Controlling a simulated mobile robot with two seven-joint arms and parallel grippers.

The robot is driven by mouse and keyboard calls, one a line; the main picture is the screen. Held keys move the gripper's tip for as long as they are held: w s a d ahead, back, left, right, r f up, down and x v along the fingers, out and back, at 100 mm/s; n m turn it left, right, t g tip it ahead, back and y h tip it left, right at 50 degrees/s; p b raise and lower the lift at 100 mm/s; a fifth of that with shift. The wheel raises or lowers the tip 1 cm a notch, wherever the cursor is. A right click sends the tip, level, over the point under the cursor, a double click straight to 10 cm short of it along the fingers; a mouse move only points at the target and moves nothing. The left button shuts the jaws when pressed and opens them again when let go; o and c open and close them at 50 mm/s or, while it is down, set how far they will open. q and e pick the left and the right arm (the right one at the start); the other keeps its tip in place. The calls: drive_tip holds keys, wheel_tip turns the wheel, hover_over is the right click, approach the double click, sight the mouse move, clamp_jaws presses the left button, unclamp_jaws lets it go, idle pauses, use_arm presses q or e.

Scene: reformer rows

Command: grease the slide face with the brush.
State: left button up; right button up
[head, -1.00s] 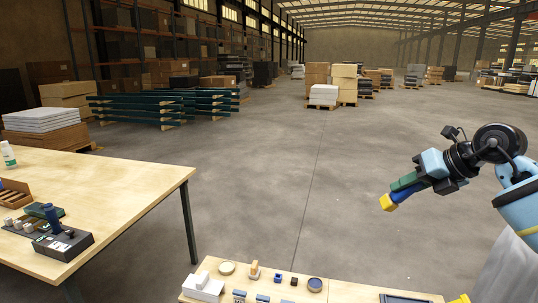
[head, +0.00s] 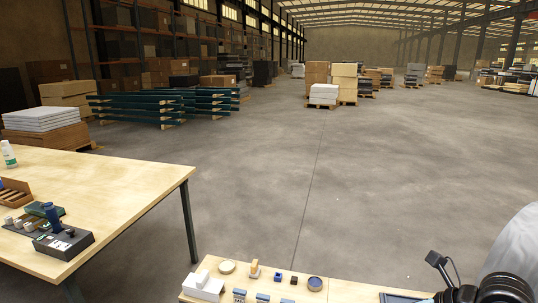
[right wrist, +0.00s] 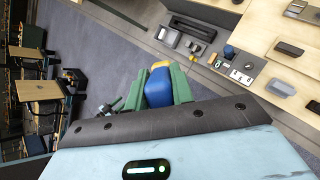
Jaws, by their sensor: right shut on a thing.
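In the right wrist view my right gripper (right wrist: 158,88) has green fingers shut on the brush, a blue piece (right wrist: 158,88) with a yellow end (right wrist: 160,65). The brush is held in the air, apart from the tabletop beyond it. In the head view only black parts of my right arm show at the bottom right; the right gripper and brush are outside that picture. My left gripper is in neither view. I cannot pick out the slide face for certain; a long dark block (right wrist: 192,28) lies at the table's edge in the right wrist view.
A wooden table (head: 120,190) at left bears a dark box with a blue lever (head: 62,240), a wooden tray (head: 14,193) and a bottle (head: 9,155). A lower bench (head: 345,292) holds a white block (head: 203,285) and several small parts.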

drive_tip(key=shift+s+a+f, duration=0.1)
drive_tip(key=shift+s+f, duration=0.15)
drive_tip(key=shift+s, duration=0.2)
wheel_tip(320, 180, down, 10)
drive_tip(key=s, duration=0.2)
drive_tip(key=shift+s+f, duration=0.15)
drive_tip(key=shift+s, duration=0.2)
drive_tip(key=shift+a, duration=0.1)
